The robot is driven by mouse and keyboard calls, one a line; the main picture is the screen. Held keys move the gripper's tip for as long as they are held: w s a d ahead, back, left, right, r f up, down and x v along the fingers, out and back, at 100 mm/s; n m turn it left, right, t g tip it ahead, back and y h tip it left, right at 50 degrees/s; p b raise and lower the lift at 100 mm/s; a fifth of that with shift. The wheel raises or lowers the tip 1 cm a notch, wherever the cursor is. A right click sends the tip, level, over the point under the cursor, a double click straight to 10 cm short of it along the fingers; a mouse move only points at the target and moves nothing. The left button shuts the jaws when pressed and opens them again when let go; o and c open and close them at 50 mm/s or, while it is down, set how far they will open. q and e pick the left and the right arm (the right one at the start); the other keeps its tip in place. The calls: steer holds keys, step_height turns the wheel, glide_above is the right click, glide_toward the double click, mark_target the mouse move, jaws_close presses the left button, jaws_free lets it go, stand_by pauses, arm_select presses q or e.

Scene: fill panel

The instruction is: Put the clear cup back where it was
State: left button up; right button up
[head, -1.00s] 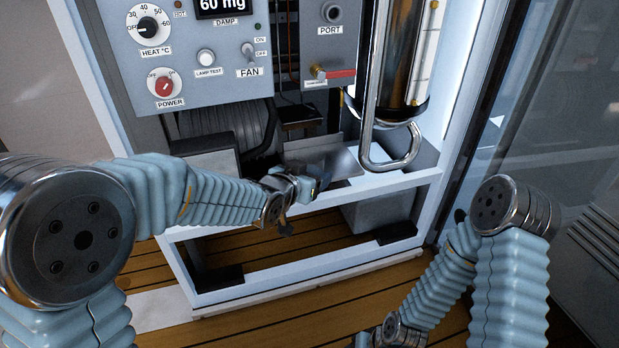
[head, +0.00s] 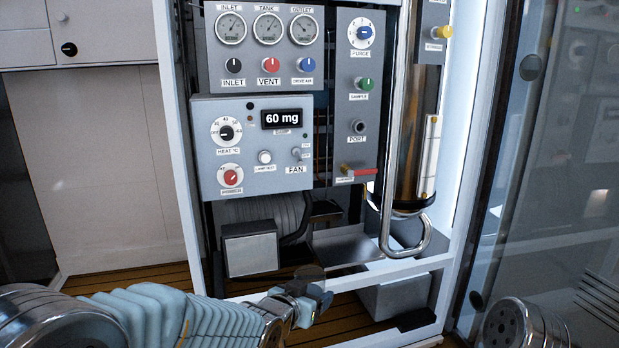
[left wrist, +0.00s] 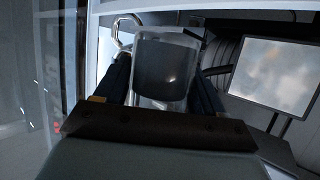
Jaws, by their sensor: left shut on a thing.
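The clear cup (left wrist: 162,70) sits between the two dark fingers of my left gripper in the left wrist view. The fingers press on its left and right sides, and the gripper is shut on it. The cup looks see-through and grey. In the head view my left gripper (head: 318,299) is low in front of the panel's bottom frame rail. My right gripper is out of view.
The fill panel has gauges, knobs and a heater box (head: 255,148) reading 60 mg. A metal drip tray (head: 345,245) lies below the sample port (head: 358,127). A bent chrome pipe (head: 412,248) hangs to its right. A glass door (head: 560,170) stands at the right.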

arm_select(q)
steer(key=w+a+f+n+t+y, duration=0.1)
steer(key=a+f+n+y, duration=0.2)
steer(key=a, duration=0.7)
steer(key=w+a+f+n+y, duration=0.1)
steer(key=a+f+n+y, duration=0.15)
steer(key=a, duration=0.75)
steer(key=r+p+v, duration=0.1)
steer(key=p+v, duration=0.6)
steer(key=p, duration=1)
steer(key=shift+y, duration=0.35)
steer(key=shift+w+d, duration=0.1)
